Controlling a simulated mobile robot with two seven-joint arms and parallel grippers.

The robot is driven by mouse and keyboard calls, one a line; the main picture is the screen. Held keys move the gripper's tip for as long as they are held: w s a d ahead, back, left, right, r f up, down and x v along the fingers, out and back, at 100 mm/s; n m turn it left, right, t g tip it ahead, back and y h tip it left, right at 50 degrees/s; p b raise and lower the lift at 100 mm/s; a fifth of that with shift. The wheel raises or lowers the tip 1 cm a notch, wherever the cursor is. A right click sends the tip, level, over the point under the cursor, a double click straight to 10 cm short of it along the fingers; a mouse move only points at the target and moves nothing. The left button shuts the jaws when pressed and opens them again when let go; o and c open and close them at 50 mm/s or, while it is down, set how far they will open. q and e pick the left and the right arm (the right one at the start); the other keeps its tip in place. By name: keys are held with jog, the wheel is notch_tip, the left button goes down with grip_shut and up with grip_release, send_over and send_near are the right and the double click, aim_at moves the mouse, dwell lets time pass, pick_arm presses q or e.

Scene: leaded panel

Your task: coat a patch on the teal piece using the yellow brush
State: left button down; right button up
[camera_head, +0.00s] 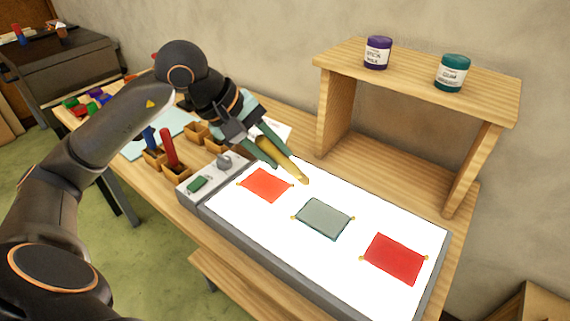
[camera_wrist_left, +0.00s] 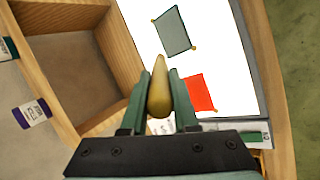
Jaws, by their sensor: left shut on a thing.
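The teal piece (camera_head: 323,218) lies flat in the middle of the lit white panel, between an orange-red piece (camera_head: 265,184) and a red piece (camera_head: 394,258). It also shows at the top of the left wrist view (camera_wrist_left: 173,31). My left gripper (camera_head: 266,150) is shut on the yellow brush (camera_head: 285,161). The brush tip points down and right, over the panel near the orange-red piece and short of the teal piece. In the left wrist view the brush (camera_wrist_left: 160,92) sits between the two green fingers. My right gripper is not in view.
A wooden shelf (camera_head: 420,75) behind the panel holds a purple jar (camera_head: 377,52) and a teal jar (camera_head: 452,72). Small wooden holders with a red-handled tool (camera_head: 170,147) and a blue one stand left of the panel. The panel around the teal piece is clear.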

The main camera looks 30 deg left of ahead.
pick_arm(q)
jog(key=w+d+r, duration=0.2)
jog(key=d+r, duration=0.2)
jog(key=d, duration=0.6)
notch_tip(320, 180, down, 5)
jog(key=b, duration=0.3)
jog(key=shift+s+d+f, duration=0.1)
jog(key=shift+d, duration=0.05)
